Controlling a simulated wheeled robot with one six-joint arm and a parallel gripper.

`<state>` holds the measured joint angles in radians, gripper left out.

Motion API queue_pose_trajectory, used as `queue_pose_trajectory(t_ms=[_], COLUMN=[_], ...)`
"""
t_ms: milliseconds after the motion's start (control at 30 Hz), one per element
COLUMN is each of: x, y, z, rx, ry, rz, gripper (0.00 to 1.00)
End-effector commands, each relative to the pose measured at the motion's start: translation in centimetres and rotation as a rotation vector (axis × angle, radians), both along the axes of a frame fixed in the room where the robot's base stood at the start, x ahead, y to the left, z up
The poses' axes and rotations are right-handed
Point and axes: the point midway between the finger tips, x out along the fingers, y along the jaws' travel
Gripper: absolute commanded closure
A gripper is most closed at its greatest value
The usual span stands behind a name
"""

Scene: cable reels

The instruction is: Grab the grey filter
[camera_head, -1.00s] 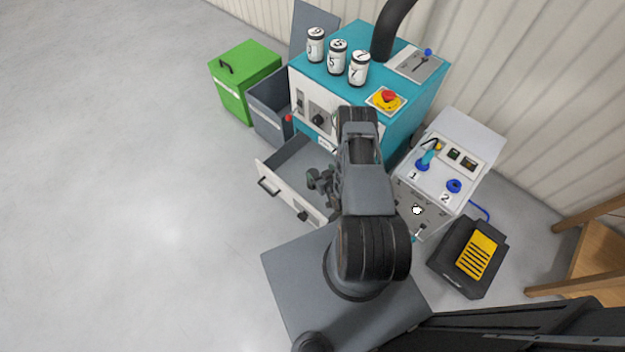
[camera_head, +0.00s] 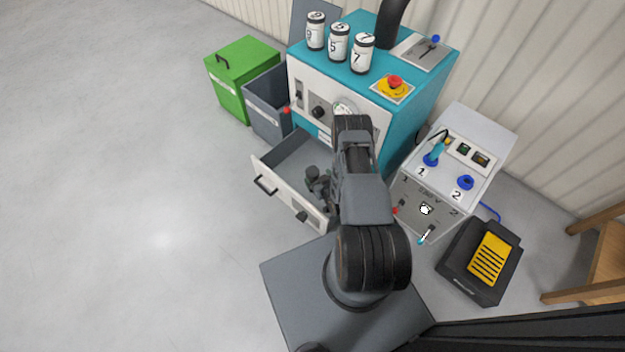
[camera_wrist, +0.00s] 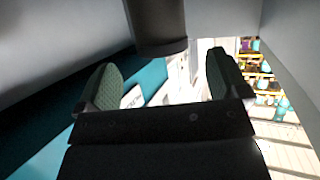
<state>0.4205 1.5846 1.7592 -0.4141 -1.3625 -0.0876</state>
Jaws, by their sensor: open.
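My gripper (camera_head: 318,186) is at the open drawer (camera_head: 266,172), partly hidden by my arm in the head view. In the wrist view my gripper (camera_wrist: 162,72) is open, with two green-padded fingers apart and nothing touching both. A dark grey cylinder (camera_wrist: 157,27), which looks like the grey filter, shows at the top of the wrist view, beyond and between the fingertips. Its far end is cut off by the picture edge. In the head view I cannot clearly tell the filter from my gripper's dark parts.
The drawer belongs to a teal machine (camera_head: 412,100) with several numbered white canisters and a red button (camera_head: 394,83) on top. A green box (camera_head: 240,75) and a grey bin (camera_head: 268,105) stand left. A control box (camera_head: 455,150) stands right. The floor at left is clear.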

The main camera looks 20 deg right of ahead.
Motion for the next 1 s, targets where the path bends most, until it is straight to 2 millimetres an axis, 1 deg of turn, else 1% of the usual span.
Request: queue_pose_trajectory(t_ms=[200,400,533,733,767,1000], x=[2.5,4.6,5.1,5.1,5.1,5.1], y=[0.3,0.4,0.4,0.4,0.4,0.4], z=[-1.3,-2.0,-2.1,-2.0,-2.0,-2.0], rx=[-0.001,0.000,0.001,0.001,0.001,0.000], ry=[-0.002,-0.001,0.000,0.000,0.000,0.000], rz=[0.001,0.000,-0.001,0.000,0.000,0.000], gripper=[0.07,0.07,0.07,0.07,0.09,0.32])
